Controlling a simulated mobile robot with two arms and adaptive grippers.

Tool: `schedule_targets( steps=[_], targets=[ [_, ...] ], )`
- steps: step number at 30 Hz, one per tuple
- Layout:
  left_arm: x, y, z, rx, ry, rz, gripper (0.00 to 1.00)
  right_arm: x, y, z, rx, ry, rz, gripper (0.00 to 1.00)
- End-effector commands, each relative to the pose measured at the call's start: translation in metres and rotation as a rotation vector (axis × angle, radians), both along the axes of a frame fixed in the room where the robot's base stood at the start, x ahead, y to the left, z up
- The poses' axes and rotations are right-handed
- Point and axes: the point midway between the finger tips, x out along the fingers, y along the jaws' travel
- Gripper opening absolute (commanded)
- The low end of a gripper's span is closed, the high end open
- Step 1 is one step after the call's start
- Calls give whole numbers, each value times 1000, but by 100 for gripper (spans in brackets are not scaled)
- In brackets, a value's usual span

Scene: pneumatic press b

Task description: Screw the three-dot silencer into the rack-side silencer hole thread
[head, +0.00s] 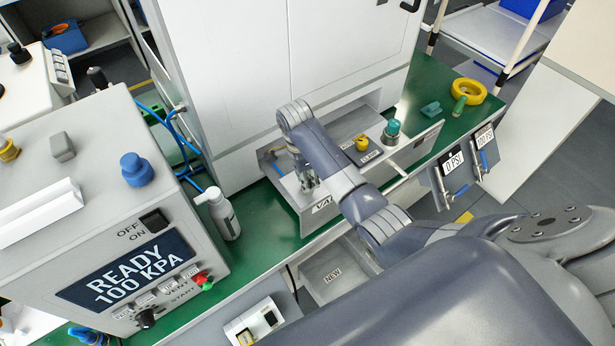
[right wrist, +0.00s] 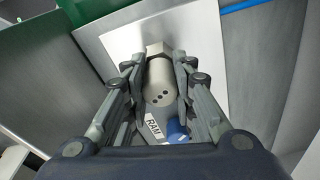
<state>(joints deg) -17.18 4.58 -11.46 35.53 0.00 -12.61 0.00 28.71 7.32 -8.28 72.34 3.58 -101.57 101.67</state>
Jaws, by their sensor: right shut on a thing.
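The three-dot silencer (right wrist: 158,82) is a pale grey cylinder with three dark dots on its near end and a hex collar at its far end. My right gripper (right wrist: 165,85) is shut on it, one finger on each side. The collar is at or very close to a bright metal plate (right wrist: 120,50). The thread and the hole are hidden, so I cannot tell how far it is in. In the head view my right gripper (head: 306,182) reaches down at the grey valve box (head: 312,221), and the silencer is too small to make out. My left gripper is not in view.
A RAM label (right wrist: 153,128) and a blue fitting (right wrist: 177,130) lie close below the silencer. Yellow and green knobs (head: 391,131) stand on the box to the right.

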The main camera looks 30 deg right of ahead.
Motion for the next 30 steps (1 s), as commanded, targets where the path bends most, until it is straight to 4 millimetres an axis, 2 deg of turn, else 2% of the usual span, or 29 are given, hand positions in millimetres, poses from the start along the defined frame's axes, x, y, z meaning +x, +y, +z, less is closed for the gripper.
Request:
schedule_targets(
  steps=[5, 6, 7, 17, 20, 30],
  targets=[
    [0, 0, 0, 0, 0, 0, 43, 0, 0, 0, 0, 0, 1, 10],
    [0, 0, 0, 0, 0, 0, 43, 0, 0, 0, 0, 0, 2, 33],
    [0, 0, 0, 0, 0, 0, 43, 0, 0, 0, 0, 0, 2, 35],
    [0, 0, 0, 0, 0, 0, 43, 0, 0, 0, 0, -1, 18, 35],
    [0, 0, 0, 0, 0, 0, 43, 0, 0, 0, 0, 0, 107, 35],
    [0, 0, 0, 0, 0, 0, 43, 0, -1, 0, -1, -1, 607, 35]
  ],
)
